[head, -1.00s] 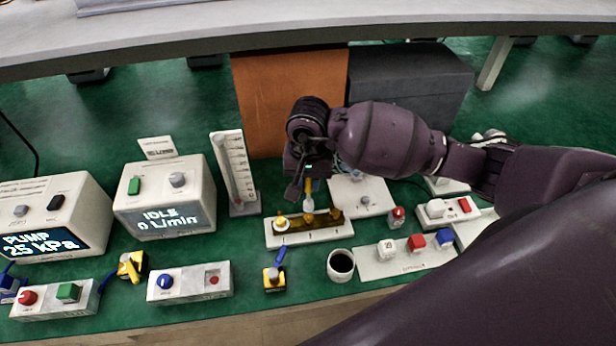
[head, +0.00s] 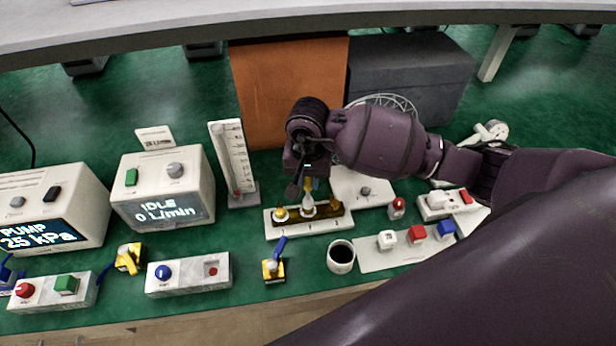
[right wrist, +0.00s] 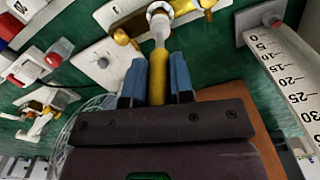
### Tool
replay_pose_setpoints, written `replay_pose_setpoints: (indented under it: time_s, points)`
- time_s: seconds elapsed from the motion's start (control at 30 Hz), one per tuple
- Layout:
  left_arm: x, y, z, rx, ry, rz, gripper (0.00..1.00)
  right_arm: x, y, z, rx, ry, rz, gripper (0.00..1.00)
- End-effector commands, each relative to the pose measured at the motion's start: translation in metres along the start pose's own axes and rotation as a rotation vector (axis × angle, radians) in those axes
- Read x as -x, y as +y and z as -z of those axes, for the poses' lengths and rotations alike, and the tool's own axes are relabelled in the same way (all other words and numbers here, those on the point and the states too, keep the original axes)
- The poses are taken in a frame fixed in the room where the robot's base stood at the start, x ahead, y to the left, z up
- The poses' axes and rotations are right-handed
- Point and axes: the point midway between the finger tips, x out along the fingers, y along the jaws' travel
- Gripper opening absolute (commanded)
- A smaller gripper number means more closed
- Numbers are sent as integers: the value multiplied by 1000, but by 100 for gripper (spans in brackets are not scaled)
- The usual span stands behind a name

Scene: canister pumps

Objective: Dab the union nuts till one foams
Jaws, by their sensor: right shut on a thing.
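My right gripper (head: 308,178) is shut on a dabber with a yellow handle (right wrist: 158,80) and pale tip, pointing down. In the right wrist view, my right gripper (right wrist: 157,88) has its blue fingers on either side of the handle. The tip is at the middle union nut (head: 308,211) on the brass manifold (head: 343,213); a whitish ring (right wrist: 160,9) shows there, but I cannot tell whether it is foam. The left union nut (head: 281,214) is brass-coloured and uncovered. The right part of the manifold is partly shaded by my gripper. My left gripper is out of view.
A cup of dark liquid (head: 341,257) stands in front right of the manifold. A scale stand (head: 234,165) is behind left. A flow unit (head: 163,192) reads IDLE, 0 L/min; a pump unit (head: 50,220) reads 25 kPa. A blue-handled valve (head: 273,268) stands in front.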

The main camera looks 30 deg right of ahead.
Motion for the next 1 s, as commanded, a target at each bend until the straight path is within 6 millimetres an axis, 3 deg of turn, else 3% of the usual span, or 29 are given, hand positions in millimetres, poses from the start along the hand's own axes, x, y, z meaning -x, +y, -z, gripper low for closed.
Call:
replay_pose_setpoints:
  time_s: [0.27, 1.0]
  points:
    - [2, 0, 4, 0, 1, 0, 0, 8, 0, 0, 0, 2, 0, 0]
    - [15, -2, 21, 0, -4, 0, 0, 55, 0, 0, 1, 1, 0, 0]
